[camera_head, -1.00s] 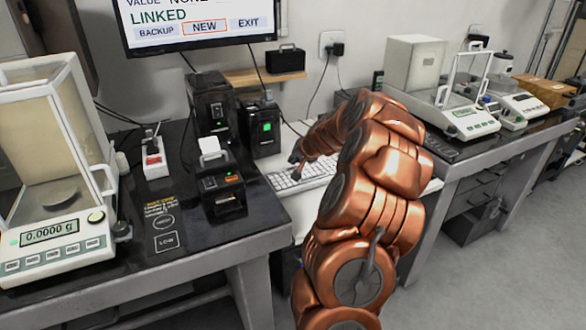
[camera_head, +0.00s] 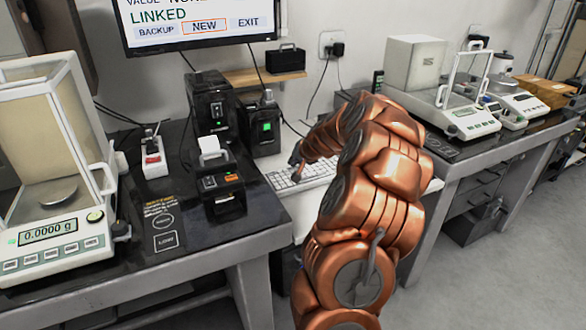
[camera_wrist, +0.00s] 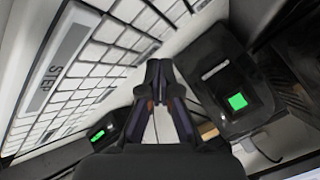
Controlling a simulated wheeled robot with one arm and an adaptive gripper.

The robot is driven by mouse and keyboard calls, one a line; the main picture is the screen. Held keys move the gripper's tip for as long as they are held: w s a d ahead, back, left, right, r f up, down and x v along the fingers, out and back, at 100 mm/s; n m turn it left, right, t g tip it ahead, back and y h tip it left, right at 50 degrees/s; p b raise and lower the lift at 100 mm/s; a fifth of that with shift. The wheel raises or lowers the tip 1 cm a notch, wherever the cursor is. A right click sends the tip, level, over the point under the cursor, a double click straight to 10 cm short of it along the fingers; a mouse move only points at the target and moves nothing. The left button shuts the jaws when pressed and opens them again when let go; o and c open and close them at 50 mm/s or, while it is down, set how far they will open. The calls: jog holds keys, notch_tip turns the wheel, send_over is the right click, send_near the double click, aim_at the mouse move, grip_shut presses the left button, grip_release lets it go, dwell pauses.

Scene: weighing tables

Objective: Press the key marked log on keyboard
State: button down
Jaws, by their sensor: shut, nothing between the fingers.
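The white keyboard (camera_head: 318,175) lies on the lower desk between the two dark tables, partly hidden behind my copper arm. My gripper (camera_head: 296,172) is at its left part, pointing down, and I cannot tell in this view whether it touches a key. In the wrist view my gripper (camera_wrist: 159,68) is shut and empty, with its tips in front of the edge of the keyboard (camera_wrist: 118,38). One long grey key (camera_wrist: 55,65) there carries sideways lettering that I cannot read surely. I cannot make out a key marked log.
A black device with a green light (camera_head: 264,128) stands just left of the keyboard, and shows close to my fingers in the wrist view (camera_wrist: 237,101). A small printer (camera_head: 220,182) and a glass-cased balance (camera_head: 50,165) stand on the left table. A monitor (camera_head: 195,22) hangs above.

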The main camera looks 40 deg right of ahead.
aim_at(294, 168)
jog(key=shift+f+b, duration=0.3)
jog(key=shift+f, duration=0.1)
dwell(0.5)
jog(key=shift+r, duration=0.1)
jog(key=shift+r+p, duration=0.45)
jog(key=shift+r, duration=0.25)
jog(key=shift+r, duration=0.1)
jog(key=shift+r+p, duration=1.3)
jog(key=shift+r, duration=1.15)
